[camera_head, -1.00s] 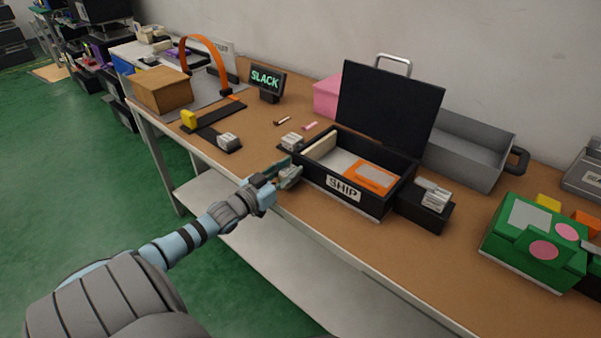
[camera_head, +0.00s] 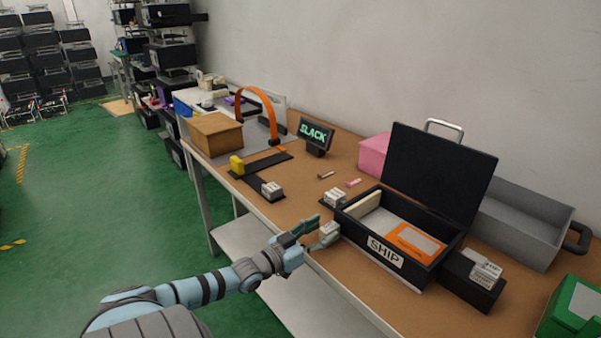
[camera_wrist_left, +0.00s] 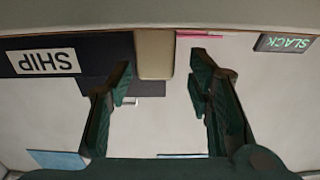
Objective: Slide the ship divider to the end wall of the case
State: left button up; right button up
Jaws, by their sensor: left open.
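The black case (camera_head: 345,218) marked SHIP stands on the bench with its dark lid (camera_head: 440,172) raised. A cream bar (camera_head: 364,206), which looks like the divider, lies inside near the left end. An orange and white packet (camera_head: 415,243) lies to its right. My left gripper (camera_head: 318,231) is open just outside the front left corner of the case. A pale block beside its fingers is unclear. In the left wrist view the open fingers (camera_wrist_left: 160,75) stand either side of a tan block (camera_wrist_left: 154,50); contact cannot be told. My right gripper is out of view.
A black block with a white piece (camera_head: 470,285) adjoins the case on the right. A grey tray (camera_head: 525,225) and pink box (camera_head: 374,155) stand behind. A SLACK sign (camera_head: 316,137) and small white block (camera_head: 335,197) are to the left. The bench edge runs below my gripper.

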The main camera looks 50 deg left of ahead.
pick_arm(q)
jog(key=s, duration=0.8)
jog(key=shift+s, duration=0.35)
